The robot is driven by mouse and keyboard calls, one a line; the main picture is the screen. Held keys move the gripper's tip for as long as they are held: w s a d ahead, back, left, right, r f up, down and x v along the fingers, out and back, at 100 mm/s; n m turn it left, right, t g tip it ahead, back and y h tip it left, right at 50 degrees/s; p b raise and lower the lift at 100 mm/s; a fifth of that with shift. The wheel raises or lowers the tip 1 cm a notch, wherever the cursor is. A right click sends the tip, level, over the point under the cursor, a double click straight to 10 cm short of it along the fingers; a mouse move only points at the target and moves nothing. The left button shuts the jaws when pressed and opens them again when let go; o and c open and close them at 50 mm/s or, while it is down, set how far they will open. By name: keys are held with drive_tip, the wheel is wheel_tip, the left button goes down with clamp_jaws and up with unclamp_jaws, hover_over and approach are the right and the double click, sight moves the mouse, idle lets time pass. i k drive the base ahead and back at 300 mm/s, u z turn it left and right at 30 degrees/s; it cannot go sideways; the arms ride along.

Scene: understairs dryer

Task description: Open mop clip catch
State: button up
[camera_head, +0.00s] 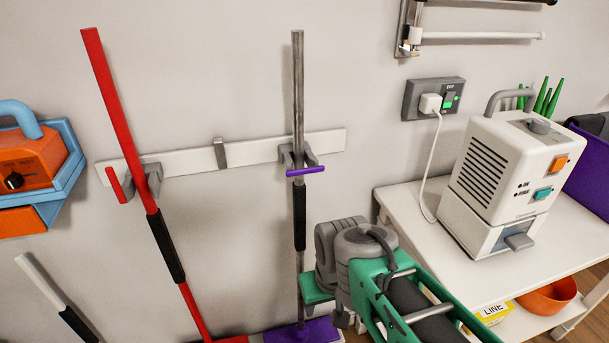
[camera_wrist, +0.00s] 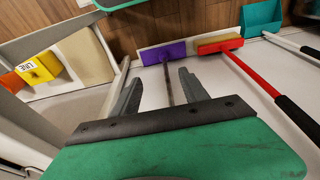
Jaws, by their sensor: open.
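In the wrist view my gripper (camera_wrist: 160,77) is open, pointing down toward the floor. The purple mop's pole (camera_wrist: 168,85) shows between its fingers, but I cannot tell at what depth. The catches are out of the wrist view.
A white table (camera_head: 412,205) with a white machine (camera_head: 497,180) stands right of my arm. A wall socket (camera_head: 433,98) with a plugged cord is above it. Mop heads, purple (camera_wrist: 165,53) and red-yellow (camera_wrist: 220,44), rest at the floor. A blue-orange unit (camera_head: 38,165) is far left.

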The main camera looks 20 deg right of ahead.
sight(310, 170)
drive_tip(key=k, duration=1)
drive_tip(key=u, duration=1.45)
drive_tip(key=i, duration=0.85)
drive_tip(key=z, duration=0.9)
